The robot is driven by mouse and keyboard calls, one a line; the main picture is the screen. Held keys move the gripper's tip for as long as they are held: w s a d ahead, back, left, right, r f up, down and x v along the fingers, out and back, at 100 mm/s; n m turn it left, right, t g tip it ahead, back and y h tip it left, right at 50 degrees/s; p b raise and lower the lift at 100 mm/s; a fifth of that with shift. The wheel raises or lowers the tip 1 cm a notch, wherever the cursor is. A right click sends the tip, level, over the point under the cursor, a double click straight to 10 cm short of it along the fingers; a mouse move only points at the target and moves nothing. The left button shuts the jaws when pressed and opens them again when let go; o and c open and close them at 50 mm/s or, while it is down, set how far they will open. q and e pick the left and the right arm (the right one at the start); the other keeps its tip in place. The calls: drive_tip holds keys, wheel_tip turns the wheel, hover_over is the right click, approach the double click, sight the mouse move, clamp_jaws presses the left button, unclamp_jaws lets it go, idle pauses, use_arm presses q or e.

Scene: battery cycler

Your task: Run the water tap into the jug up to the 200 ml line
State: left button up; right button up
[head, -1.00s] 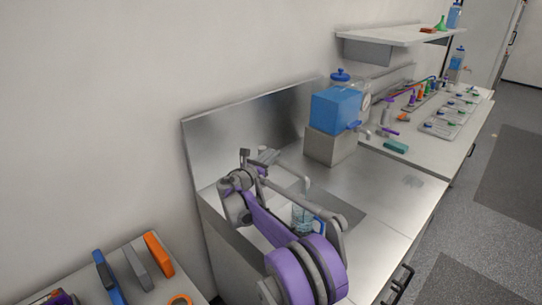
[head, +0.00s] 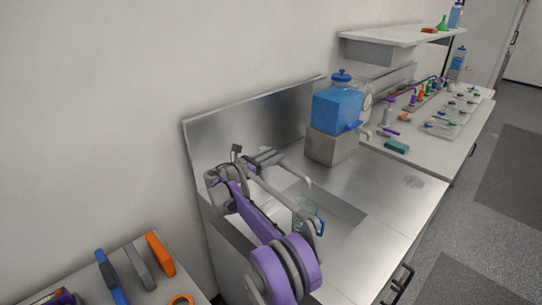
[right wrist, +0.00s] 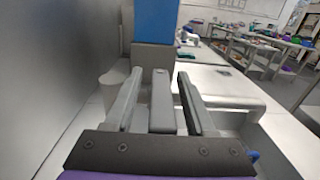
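The jug (head: 300,222), clear with a blue handle, stands in the sink, mostly hidden behind my right arm in the head view. Its 200 ml line and water level cannot be made out. The tap's pale spout (head: 305,181) curves down above the jug, and it also shows in the right wrist view (right wrist: 225,92). I see no water stream. My right gripper (head: 267,156) is at the tap, near the back wall. In the right wrist view its fingers (right wrist: 160,92) are apart, with a grey bar (right wrist: 162,110), probably the tap lever, between them and narrow gaps beside it.
A blue and grey dispenser (head: 338,110) stands right of the sink, beyond the tap. A steel backsplash (head: 240,125) rises close behind the gripper. The steel counter (head: 385,190) right of the sink is mostly clear.

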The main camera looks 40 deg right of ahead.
drive_tip(key=a+b, duration=0.1)
drive_tip(key=a, duration=0.9)
drive_tip(key=shift+s+a, duration=0.4)
